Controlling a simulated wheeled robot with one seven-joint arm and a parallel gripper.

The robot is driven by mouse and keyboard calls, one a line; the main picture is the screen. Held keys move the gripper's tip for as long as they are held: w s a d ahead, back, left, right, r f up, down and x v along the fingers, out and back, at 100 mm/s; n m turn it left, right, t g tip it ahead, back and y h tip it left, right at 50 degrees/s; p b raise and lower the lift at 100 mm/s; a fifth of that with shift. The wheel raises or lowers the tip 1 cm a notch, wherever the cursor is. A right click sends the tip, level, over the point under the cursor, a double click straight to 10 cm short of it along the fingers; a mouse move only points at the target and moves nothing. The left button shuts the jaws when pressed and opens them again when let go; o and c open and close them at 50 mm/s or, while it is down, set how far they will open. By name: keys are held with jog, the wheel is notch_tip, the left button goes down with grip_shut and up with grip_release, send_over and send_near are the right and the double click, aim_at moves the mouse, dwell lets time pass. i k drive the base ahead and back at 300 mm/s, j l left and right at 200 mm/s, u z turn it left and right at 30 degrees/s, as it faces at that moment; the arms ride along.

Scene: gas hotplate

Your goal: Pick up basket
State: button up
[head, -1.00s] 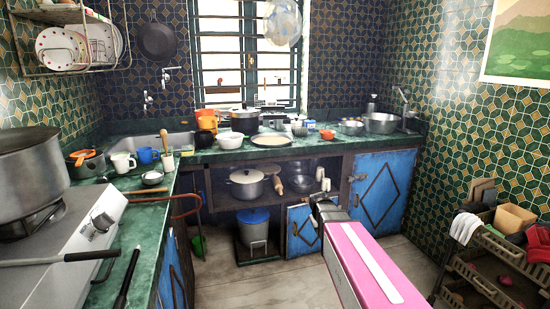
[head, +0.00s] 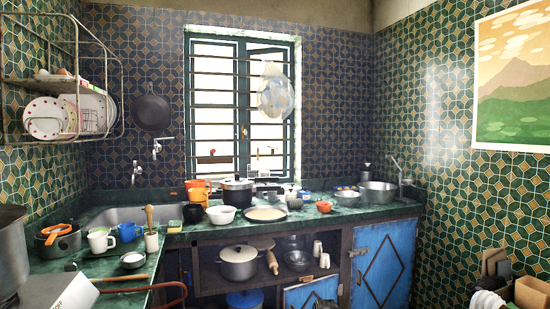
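I cannot tell for sure which thing is the basket. A pale, see-through rounded thing (head: 276,92), perhaps a plastic basket or bag, hangs on the window bars. A wire rack (head: 121,90) with plates hangs on the left wall. At the lower right edge, a tan box (head: 532,294) shows next to dark boards, and what bears them is cut off below. My gripper is out of view.
The green counter (head: 330,217) runs along the back and left, crowded with cups, bowls and pots. A dark pan (head: 151,113) hangs on the wall. A blue cabinet door (head: 383,265) is at the right. A large pot (head: 12,255) stands at the left edge.

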aim_at(324, 207)
jog(key=i+j, duration=0.15)
jog(key=i, duration=0.25)
jog(key=i+j, duration=0.15)
jog(key=i, duration=0.25)
jog(key=i+j, duration=0.2)
jog(key=i, duration=0.2)
jog(key=l, duration=0.15)
